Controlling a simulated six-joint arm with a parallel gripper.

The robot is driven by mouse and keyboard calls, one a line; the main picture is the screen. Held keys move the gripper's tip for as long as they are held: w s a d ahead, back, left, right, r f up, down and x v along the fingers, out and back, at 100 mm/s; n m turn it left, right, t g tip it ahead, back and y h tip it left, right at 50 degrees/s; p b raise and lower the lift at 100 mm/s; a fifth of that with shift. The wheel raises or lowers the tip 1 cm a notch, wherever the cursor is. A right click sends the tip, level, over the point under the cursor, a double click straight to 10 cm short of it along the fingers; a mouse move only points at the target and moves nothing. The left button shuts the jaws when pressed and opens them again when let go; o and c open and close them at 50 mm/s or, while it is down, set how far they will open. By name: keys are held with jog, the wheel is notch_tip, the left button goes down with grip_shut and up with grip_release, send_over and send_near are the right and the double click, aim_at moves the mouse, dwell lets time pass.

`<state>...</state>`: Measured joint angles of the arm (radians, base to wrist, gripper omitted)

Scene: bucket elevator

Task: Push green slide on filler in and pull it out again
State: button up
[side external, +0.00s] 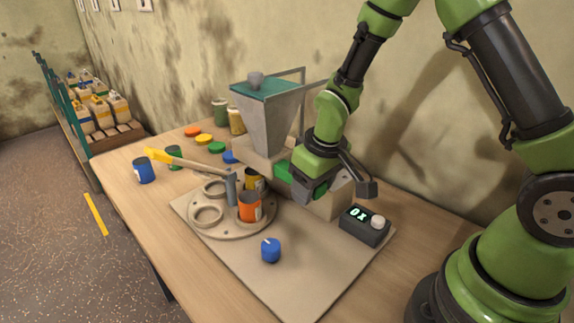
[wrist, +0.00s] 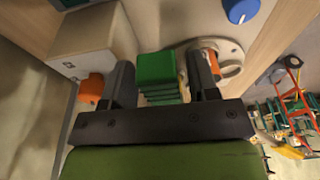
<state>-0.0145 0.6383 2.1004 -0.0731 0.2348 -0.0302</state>
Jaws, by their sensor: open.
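The filler (side external: 268,115) is a grey hopper with a teal top on a light housing at the back of the board. Its green slide (side external: 283,172) shows partly beside my gripper (side external: 308,192), which hides the rest. In the wrist view, the green block of the slide (wrist: 157,68) lies between the two dark fingers of my gripper (wrist: 160,76). The fingers are apart, with a visible gap on each side of the block. An orange can (side external: 249,208) stands in the round turntable (side external: 208,213) below the filler.
A hammer (side external: 190,163) with a yellow handle end leans over the turntable. A blue knob (side external: 270,250) and a black display box (side external: 365,225) are at the front and right of the board. A blue can (side external: 143,170) and several coloured lids are at the left.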

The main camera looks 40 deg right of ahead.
jog(key=c, duration=0.7)
jog(key=shift+o, duration=0.3)
jog(key=shift+w, duration=2.9)
jog(key=shift+s, duration=3)
jog(key=shift+w, duration=0.1)
